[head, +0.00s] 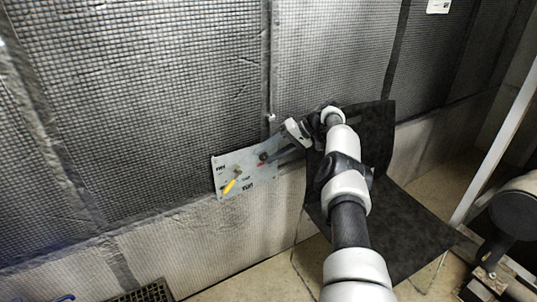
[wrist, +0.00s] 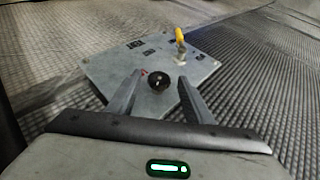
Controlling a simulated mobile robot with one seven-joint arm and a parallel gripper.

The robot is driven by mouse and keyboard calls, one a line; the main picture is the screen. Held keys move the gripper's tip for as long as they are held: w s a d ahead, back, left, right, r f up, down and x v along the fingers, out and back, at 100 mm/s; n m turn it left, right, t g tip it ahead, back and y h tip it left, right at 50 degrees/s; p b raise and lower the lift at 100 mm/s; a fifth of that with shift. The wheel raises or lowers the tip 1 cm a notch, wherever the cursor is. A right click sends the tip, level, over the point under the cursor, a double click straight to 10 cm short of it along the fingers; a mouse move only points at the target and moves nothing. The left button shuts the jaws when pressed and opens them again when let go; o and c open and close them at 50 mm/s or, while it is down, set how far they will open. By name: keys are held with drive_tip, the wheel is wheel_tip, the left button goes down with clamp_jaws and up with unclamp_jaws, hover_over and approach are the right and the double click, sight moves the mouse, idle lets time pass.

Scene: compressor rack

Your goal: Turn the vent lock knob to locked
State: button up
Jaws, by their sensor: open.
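The vent lock knob appears to be the round black knob (wrist: 158,82) on a grey panel (wrist: 108,72) in the wrist view. A small red mark sits beside it. In the head view the knob (head: 263,156) is small and dark, on the right part of the panel (head: 222,172). My gripper (wrist: 158,88) is open, with one finger on each side of the knob in the wrist view. I cannot tell whether the fingers touch it. In the head view my gripper (head: 277,155) reaches the panel from the right. The knob's setting is too small to read.
A yellow-handled lever (wrist: 180,36) stands on the same panel; it also shows in the head view (head: 231,186). The panel is on a quilted grey wall (head: 180,90). A floor grate (head: 150,292) lies at the lower left.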

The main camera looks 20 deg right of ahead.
wheel_tip(320, 180, up, 10)
drive_tip(key=p, duration=0.3)
drive_tip(key=shift+p, duration=0.35)
drive_tip(key=shift+f, duration=0.1)
